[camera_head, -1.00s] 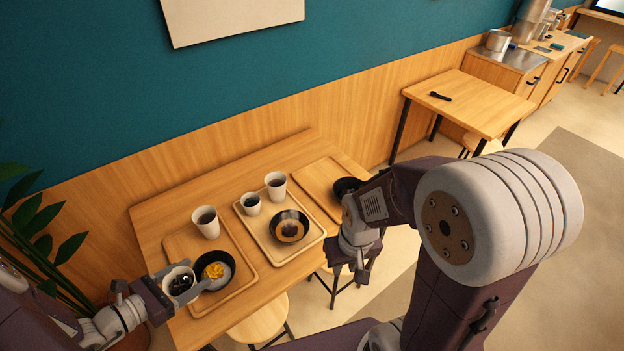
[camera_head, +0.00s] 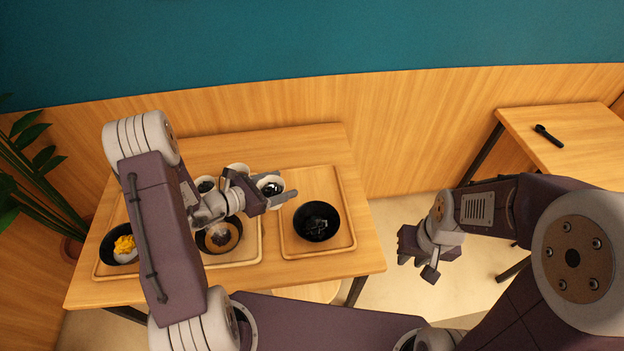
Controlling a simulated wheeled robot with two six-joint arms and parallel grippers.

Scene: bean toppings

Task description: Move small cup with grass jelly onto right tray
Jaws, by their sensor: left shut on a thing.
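The small white cup (camera_head: 266,180) with dark grass jelly is held in my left gripper (camera_head: 268,188), which is shut on it. The cup is in the air near the left edge of the right tray (camera_head: 290,178), and it hides part of what lies behind. The right tray is wooden, with a black bowl (camera_head: 317,222) of dark pieces on its front part. Its back part is bare. My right gripper (camera_head: 420,262) is empty, right of the table; its fingers look apart.
A middle tray (camera_head: 250,258) holds white cups and a black bowl (camera_head: 218,236), partly hidden by my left arm. A left tray (camera_head: 104,269) holds a bowl with yellow topping (camera_head: 124,244). Another table (camera_head: 570,130) stands at the right.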

